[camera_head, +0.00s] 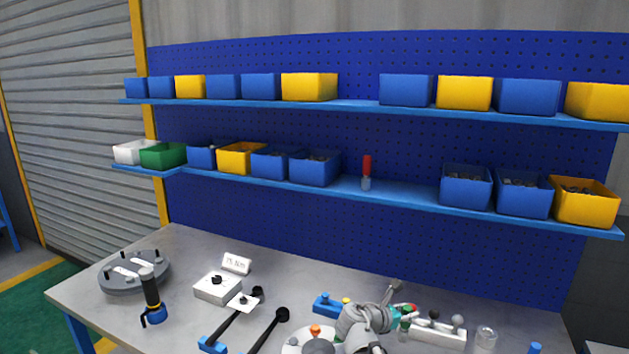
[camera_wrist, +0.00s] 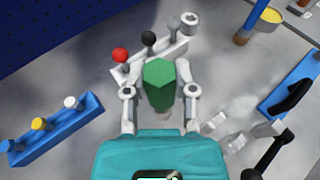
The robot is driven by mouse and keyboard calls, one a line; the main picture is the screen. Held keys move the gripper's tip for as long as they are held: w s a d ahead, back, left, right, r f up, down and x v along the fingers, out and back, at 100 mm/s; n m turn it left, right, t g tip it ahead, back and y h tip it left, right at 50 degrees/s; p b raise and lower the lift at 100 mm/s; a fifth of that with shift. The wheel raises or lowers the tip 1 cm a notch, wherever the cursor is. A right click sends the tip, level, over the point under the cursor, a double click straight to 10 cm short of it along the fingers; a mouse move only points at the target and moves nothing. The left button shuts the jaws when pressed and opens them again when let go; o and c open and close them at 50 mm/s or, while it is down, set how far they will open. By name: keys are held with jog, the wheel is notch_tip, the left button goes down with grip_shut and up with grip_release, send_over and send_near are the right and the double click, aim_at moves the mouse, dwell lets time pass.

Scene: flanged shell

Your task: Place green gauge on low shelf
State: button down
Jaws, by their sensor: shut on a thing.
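The green gauge (camera_wrist: 160,85) has a green hexagonal head in the wrist view. It sits between the two fingers of my gripper (camera_wrist: 158,78), which is shut on it. In the head view my gripper (camera_head: 398,318) is low over the bench, and the gauge's green part (camera_head: 404,326) shows beside the white rack. I cannot tell whether the gauge's lower end touches anything. The low shelf (camera_head: 405,192) is the lower blue shelf on the pegboard, above and behind my gripper. A red-handled gauge (camera_head: 367,168) stands upright on it.
A white rack (camera_head: 440,334) with red, black and grey knobs is close to my gripper. A blue rack (camera_wrist: 55,130) lies to the left in the wrist view. Bins, including a blue one (camera_head: 466,187), line the low shelf. Bare shelf shows right of the red-handled gauge.

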jog(key=w+a+r+n+p, duration=0.1)
jog(key=w+a+r+p, duration=0.3)
jog(key=r+p, duration=0.6)
jog(key=w+a+r+t+y+p, duration=0.1)
jog(key=w+a+r+p, duration=0.3)
jog(key=w+r+p, duration=0.3)
jog(key=w+a+r+n+t+y+p, duration=0.1)
jog(key=w+a+r+p, duration=0.3)
jog(key=r+p, duration=1.1)
jog(key=shift+w+r+n, duration=0.3)
jog(key=shift+w, duration=0.6)
jog(key=w+d, duration=0.8)
jog(key=w, duration=0.2)
jog(key=shift+w+d, duration=0.15)
jog(key=shift+d, duration=0.2)
jog(key=b+x, duration=0.1)
jog(key=x, duration=0.3)
jog(key=shift+w+d+f, duration=0.15)
jog(key=shift+w+f, duration=0.05)
jog(key=shift+w, duration=0.05)
